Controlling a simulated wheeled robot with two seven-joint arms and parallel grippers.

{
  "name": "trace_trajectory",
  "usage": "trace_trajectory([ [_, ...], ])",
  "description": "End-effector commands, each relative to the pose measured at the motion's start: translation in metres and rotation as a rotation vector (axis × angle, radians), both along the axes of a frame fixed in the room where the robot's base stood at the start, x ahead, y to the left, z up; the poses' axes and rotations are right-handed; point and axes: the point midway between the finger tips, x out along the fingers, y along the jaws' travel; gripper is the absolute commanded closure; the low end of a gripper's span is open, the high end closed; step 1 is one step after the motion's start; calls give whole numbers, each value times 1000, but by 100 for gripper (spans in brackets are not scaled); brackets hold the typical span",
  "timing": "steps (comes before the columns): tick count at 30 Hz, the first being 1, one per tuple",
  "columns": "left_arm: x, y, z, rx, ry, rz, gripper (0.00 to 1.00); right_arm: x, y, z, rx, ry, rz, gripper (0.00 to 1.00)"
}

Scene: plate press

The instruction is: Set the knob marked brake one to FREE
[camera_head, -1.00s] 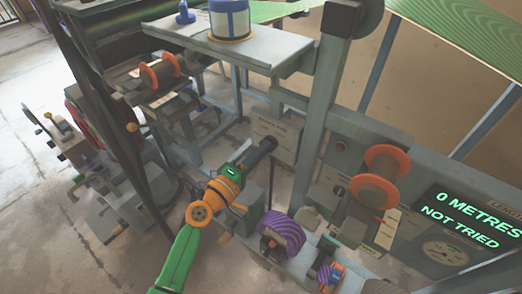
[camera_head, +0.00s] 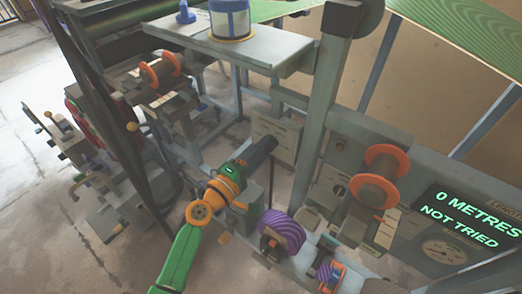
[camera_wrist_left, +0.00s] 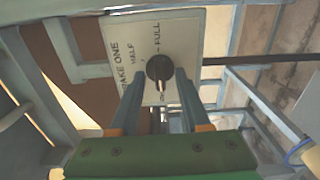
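The brake one panel (camera_wrist_left: 187,42) is a pale plate with the words BRAKE ONE, HALF and FULL in the left wrist view; no FREE mark can be made out. Its dark round knob (camera_wrist_left: 158,67) has a light pointer aimed toward the bottom of that picture. My left gripper (camera_wrist_left: 160,75) is open, with one finger on each side of the knob; I cannot tell whether either touches it. In the head view, my left gripper (camera_head: 266,146) reaches up to the front of the panel (camera_head: 284,133), and its fingers hide the knob. My right gripper is not in view.
A purple roll (camera_head: 284,232) stands just below the left gripper. An orange-flanged spool (camera_head: 374,185) is on the right, beside a display (camera_head: 466,216) reading 0 METRES, NOT TRIED. A grey upright post (camera_head: 325,105) rises right of the panel.

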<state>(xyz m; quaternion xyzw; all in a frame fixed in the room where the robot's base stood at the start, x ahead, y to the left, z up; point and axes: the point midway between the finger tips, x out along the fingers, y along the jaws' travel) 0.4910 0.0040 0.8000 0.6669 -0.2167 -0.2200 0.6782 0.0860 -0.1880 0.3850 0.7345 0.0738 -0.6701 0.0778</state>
Motion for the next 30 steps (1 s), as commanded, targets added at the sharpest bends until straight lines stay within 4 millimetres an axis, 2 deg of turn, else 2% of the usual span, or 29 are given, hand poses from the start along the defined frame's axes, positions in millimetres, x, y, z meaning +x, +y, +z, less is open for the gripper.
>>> trace_trajectory([
  [8, -4, 3, -1, 2, 0, 0, 54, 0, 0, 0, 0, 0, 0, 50],
  [15, -44, 32, -2, 3, 2, 0, 54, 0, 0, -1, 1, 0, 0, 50],
  [18, -54, 39, -2, 3, 0, 0, 54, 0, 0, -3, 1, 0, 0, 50],
  [30, -57, 42, 0, 1, -1, 0, 54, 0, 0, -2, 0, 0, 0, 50],
])
